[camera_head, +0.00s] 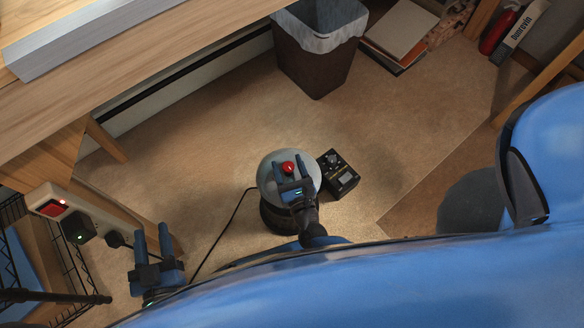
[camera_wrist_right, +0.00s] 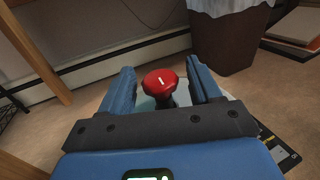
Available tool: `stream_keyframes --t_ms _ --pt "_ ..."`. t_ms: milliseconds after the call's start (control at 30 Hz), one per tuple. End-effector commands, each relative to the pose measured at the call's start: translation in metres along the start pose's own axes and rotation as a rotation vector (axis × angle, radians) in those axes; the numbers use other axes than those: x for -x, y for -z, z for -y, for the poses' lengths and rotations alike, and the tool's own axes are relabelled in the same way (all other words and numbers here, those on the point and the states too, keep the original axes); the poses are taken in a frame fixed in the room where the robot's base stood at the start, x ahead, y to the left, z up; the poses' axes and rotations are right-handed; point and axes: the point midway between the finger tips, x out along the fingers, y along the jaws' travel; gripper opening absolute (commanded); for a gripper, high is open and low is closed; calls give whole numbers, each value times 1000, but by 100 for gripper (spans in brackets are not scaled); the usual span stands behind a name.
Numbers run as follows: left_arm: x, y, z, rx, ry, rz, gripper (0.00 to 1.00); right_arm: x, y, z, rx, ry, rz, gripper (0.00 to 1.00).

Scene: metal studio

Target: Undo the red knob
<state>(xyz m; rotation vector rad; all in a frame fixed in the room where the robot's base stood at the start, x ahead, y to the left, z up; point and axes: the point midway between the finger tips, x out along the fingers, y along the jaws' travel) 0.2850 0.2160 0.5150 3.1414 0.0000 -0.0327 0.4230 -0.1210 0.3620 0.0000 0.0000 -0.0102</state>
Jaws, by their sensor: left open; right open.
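The red knob (camera_head: 288,168) sits on top of a round pale dome (camera_head: 268,180) that rests on a dark base on the carpet. In the right wrist view the red knob (camera_wrist_right: 160,83) shows a white line mark and a dark stem below it. My right gripper (camera_head: 290,174) is open, with its blue fingers on either side of the knob; in the wrist view the gripper (camera_wrist_right: 160,82) shows gaps between fingers and knob. My left gripper (camera_head: 152,236) is open and empty, low at the left, away from the knob.
A black device box (camera_head: 340,172) stands right of the dome. A cable runs left from its base. A power strip (camera_head: 65,215) with a lit red switch is at the left. A waste bin (camera_head: 318,62) and wooden desk (camera_head: 120,65) stand behind. Carpet between is clear.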

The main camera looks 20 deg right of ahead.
Motion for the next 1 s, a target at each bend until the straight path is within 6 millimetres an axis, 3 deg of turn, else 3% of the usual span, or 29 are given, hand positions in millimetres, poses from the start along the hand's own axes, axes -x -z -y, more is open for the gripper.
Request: stream_keyframes --t_ms 1000 --pt "1 32 0 0 0 0 43 95 0 -2 -1 -7 -1 63"
